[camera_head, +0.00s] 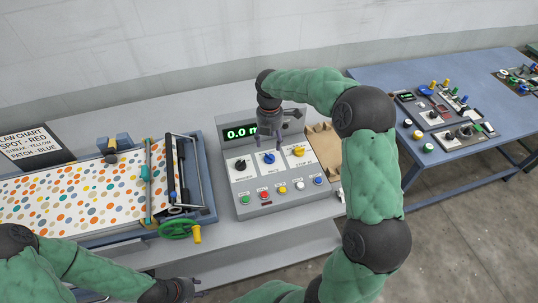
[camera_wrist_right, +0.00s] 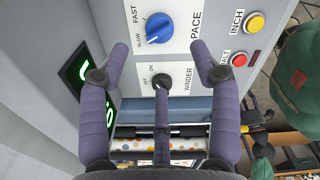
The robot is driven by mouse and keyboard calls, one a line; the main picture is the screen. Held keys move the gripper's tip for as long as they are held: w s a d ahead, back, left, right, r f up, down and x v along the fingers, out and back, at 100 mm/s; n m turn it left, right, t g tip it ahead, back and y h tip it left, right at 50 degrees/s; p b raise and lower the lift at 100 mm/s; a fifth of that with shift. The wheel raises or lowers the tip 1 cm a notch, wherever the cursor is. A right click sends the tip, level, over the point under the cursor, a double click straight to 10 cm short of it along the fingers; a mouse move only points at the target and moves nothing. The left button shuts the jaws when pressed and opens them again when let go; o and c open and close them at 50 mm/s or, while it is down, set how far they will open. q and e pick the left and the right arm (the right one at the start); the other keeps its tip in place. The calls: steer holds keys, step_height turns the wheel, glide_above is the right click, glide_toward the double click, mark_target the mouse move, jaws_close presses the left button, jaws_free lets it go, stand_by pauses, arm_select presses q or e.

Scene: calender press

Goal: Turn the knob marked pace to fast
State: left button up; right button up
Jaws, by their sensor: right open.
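The pace knob (camera_head: 268,158) is blue and sits on a white plate on the grey control box (camera_head: 228,185). In the right wrist view the blue pace knob (camera_wrist_right: 158,27) is near the top, and its white mark points towards SLOW. My right gripper (camera_head: 269,139) is above the box near the knob. In the right wrist view my right gripper (camera_wrist_right: 160,58) is open, its fingers spread and apart from the knob, with the black winder knob (camera_wrist_right: 161,82) between them. My left gripper (camera_head: 190,288) is low at the bottom edge, partly cut off.
A yellow knob (camera_head: 298,150) sits right of the pace knob. Several push buttons line the box's front, including a red one (camera_head: 264,195). A press with a dotted sheet (camera_head: 80,200) stands left. A blue table (camera_head: 400,85) with more panels stands right.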

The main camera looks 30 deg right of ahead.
mark_target(270, 155)
step_height(270, 155, down, 8)
steer(key=shift+f+b, duration=0.25)
steer(key=shift+b, duration=0.2)
steer(key=shift+c, duration=0.3)
steer(key=c, duration=1.1)
